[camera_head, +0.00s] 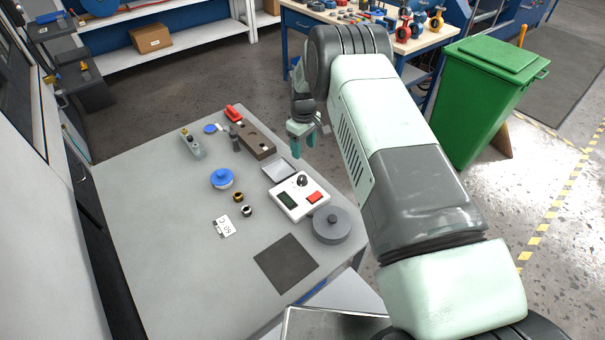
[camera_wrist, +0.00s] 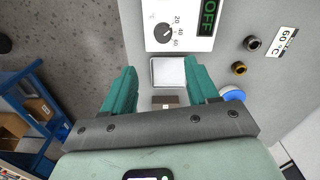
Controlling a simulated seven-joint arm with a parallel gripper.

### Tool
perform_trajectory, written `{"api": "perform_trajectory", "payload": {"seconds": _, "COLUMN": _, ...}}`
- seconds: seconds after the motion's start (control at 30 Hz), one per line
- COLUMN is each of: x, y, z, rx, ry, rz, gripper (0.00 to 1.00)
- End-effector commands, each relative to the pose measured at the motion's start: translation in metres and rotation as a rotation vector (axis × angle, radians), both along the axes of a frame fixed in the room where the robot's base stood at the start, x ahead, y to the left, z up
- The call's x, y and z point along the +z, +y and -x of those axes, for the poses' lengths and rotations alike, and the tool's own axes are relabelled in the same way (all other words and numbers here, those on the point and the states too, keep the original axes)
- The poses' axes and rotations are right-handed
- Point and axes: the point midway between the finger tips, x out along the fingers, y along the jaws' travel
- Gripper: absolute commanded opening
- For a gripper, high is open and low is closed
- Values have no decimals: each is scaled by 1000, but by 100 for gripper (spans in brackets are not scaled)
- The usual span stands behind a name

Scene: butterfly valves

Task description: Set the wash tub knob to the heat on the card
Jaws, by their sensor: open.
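A white control box (camera_head: 300,198) carries a black knob (camera_head: 302,180), a dark display (camera_head: 287,200) and a red button (camera_head: 314,197). In the wrist view the knob (camera_wrist: 163,33) has the numbers 20, 40 and 60 beside it, and the display (camera_wrist: 208,14) reads OFF. The knob's exact pointer setting is too small to tell. A square metal tub (camera_wrist: 168,73) adjoins the box. A white card (camera_wrist: 283,41) reads 60 °C; it lies on the table in the head view (camera_head: 223,226). My gripper (camera_head: 304,137) is open and empty, above the table's far right edge, apart from the knob.
A grey round lidded pot (camera_head: 332,225) stands beside the box. Two small rings (camera_head: 242,204), a blue-topped jar (camera_head: 222,179), a brown block with holes (camera_head: 252,140) and a small valve fitting (camera_head: 192,144) are nearby. A dark mat (camera_head: 286,263) lies in front. The table's left side is clear.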

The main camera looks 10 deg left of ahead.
Motion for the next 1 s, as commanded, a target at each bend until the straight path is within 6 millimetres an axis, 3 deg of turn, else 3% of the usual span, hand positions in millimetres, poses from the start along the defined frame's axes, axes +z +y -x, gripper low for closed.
{"api": "perform_trajectory", "payload": {"seconds": 0.03, "x": -13, "y": 2, "z": 2, "rx": 12, "ry": 6, "rz": 2, "gripper": 59}}
{"api": "perform_trajectory", "payload": {"seconds": 0.27, "x": -38, "y": 4, "z": 4, "rx": 26, "ry": 15, "rz": 4, "gripper": 59}}
{"api": "perform_trajectory", "payload": {"seconds": 0.7, "x": -116, "y": 3, "z": 4, "rx": 25, "ry": 14, "rz": 4, "gripper": 59}}
{"api": "perform_trajectory", "payload": {"seconds": 1.0, "x": -133, "y": 4, "z": 4, "rx": 25, "ry": 14, "rz": 4, "gripper": 59}}
